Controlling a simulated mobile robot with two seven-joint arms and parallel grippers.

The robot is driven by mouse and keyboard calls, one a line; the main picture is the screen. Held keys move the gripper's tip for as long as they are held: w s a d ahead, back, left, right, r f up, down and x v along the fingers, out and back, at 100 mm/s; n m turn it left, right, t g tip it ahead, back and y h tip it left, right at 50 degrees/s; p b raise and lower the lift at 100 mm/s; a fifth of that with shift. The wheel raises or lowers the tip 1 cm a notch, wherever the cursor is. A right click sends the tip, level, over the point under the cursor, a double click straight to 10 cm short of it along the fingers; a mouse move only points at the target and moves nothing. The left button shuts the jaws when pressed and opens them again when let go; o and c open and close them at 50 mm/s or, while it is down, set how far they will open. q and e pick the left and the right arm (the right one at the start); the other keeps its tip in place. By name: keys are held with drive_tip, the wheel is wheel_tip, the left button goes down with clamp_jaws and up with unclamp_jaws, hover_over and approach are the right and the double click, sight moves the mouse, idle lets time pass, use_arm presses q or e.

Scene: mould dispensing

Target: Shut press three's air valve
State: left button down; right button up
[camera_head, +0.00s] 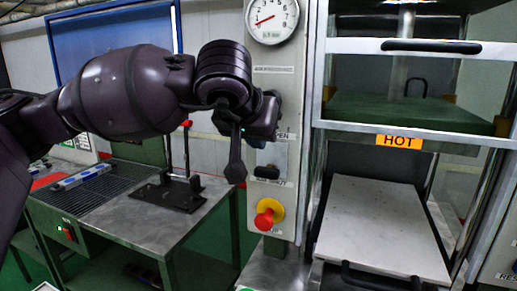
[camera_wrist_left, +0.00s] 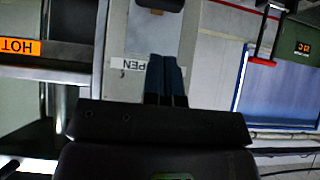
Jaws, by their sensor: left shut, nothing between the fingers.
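The press's control panel (camera_head: 283,90) stands upright at the middle, with an OPEN label (camera_head: 287,136). Below that label is a dark fitting (camera_head: 267,172), which may be the air valve's handle; its lever position is unclear behind my arm. My left gripper (camera_head: 262,142) is in front of the panel, just above this fitting. In the left wrist view its two fingers (camera_wrist_left: 165,78) are together with nothing between them, beside the OPEN label (camera_wrist_left: 134,64). A dark part (camera_wrist_left: 160,4) lies beyond the fingertips, apart from them. My right gripper is not in view.
A gauge (camera_head: 272,18) tops the panel and a red stop button (camera_head: 267,216) on yellow sits low on it. The press's framed platens with a HOT label (camera_head: 399,142) are at right. A metal bench (camera_head: 140,233) stands at left.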

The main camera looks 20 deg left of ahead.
use_arm(q)
drive_tip(key=v, duration=0.8)
drive_tip(key=shift+s, duration=0.35)
